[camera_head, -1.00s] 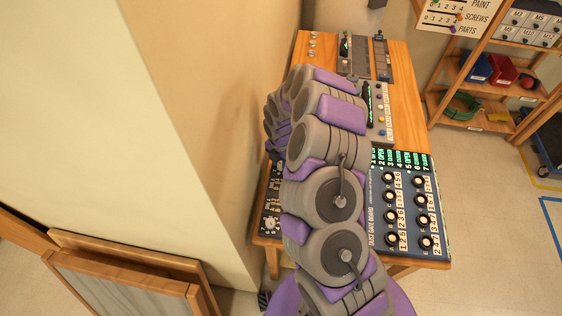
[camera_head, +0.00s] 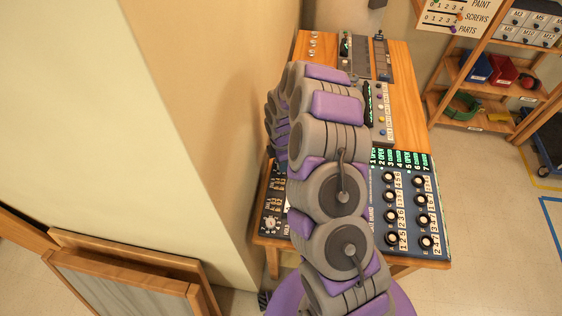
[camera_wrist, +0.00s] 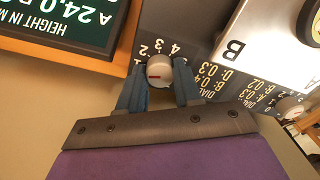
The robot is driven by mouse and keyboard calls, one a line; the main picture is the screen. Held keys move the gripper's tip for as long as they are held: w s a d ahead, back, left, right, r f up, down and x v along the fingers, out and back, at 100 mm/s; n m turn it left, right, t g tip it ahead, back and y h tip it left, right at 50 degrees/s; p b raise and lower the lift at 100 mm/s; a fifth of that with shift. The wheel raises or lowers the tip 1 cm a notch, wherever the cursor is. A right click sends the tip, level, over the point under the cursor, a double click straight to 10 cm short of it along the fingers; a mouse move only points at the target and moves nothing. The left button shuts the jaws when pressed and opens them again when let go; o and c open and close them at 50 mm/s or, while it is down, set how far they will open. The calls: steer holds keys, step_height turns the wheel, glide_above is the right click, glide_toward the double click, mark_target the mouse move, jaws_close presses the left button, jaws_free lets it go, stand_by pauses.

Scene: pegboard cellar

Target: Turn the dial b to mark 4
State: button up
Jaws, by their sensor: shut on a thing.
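A grey round dial (camera_wrist: 161,66) with a short red mark on its face sits on a dark panel in the wrist view. A white plate with a black letter B (camera_wrist: 233,47) is to the right of this dial. My gripper (camera_wrist: 159,75) has its two blue-grey fingers on either side of the dial and is shut on it. In the head view my arm hides the gripper and this dial.
Another dial (camera_wrist: 290,107) is at the wrist view's lower right. A dark green display (camera_wrist: 75,20) in a wooden frame is at upper left. In the head view, the dust gate board (camera_head: 405,235) with several black knobs lies right of my arm, and a wall corner stands left.

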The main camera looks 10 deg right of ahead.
steer(key=m, duration=0.4)
steer(key=shift+w+d+r+m, duration=0.1)
steer(key=shift+m, duration=0.2)
steer(key=m+p, duration=0.1)
steer(key=m, duration=0.2)
steer(key=shift+m, duration=0.4)
steer(key=m, duration=0.7)
steer(key=shift+p, duration=0.35)
steer(key=m, duration=0.4)
steer(key=shift+m, duration=0.3)
steer(key=m, duration=0.4)
steer(key=shift+m+p, duration=0.4)
steer(key=o, duration=1)
steer(key=shift+o, duration=0.2)
